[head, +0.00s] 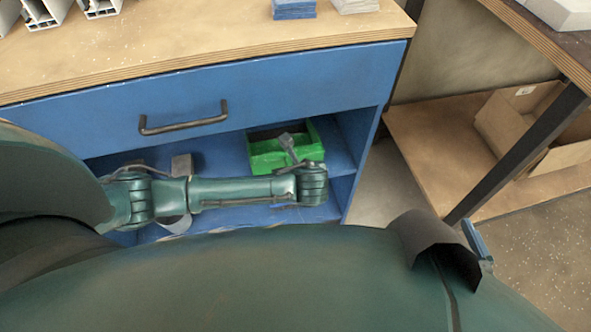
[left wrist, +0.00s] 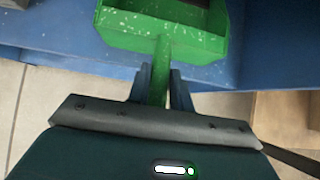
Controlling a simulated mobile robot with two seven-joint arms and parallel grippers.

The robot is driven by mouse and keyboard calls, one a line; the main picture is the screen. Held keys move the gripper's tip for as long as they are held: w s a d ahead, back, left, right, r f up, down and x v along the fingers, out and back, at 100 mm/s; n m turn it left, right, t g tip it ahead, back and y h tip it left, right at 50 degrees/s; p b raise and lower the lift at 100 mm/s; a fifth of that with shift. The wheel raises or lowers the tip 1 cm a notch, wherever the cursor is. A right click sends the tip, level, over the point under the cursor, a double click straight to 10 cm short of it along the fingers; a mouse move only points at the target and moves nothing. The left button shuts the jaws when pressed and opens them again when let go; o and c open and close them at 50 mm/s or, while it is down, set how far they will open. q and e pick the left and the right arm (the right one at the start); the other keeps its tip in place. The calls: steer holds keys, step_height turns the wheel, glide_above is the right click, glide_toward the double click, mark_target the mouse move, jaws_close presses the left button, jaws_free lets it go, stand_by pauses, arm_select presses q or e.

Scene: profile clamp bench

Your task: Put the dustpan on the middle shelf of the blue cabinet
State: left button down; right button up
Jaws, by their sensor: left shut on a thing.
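The blue cabinet (head: 300,90) has a closed drawer above open shelves. The green dustpan (head: 262,160) is inside the right part of the opening, at the middle shelf (head: 225,150). I cannot tell whether it touches the shelf. My left arm crosses in front of the opening and hides the dustpan's handle in the head view. In the left wrist view my left gripper (left wrist: 160,85) is shut on the green handle (left wrist: 160,70), with the pan (left wrist: 150,35) beyond it over a blue surface. My right gripper is not in view.
A grey block (head: 182,165) is on the shelf left of the dustpan. The wooden worktop (head: 200,50) overhangs the drawer with its black handle (head: 183,123). At right stand a table with a dark leg (head: 520,150) and a cardboard box (head: 510,130) on its lower board.

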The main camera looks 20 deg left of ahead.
arm_select(q)
steer(key=shift+r, duration=0.1)
steer(key=c, duration=1.2)
jaws_free()
steer(key=shift+o, duration=0.4)
steer(key=shift+s, duration=0.1)
steer(key=o, duration=1.1)
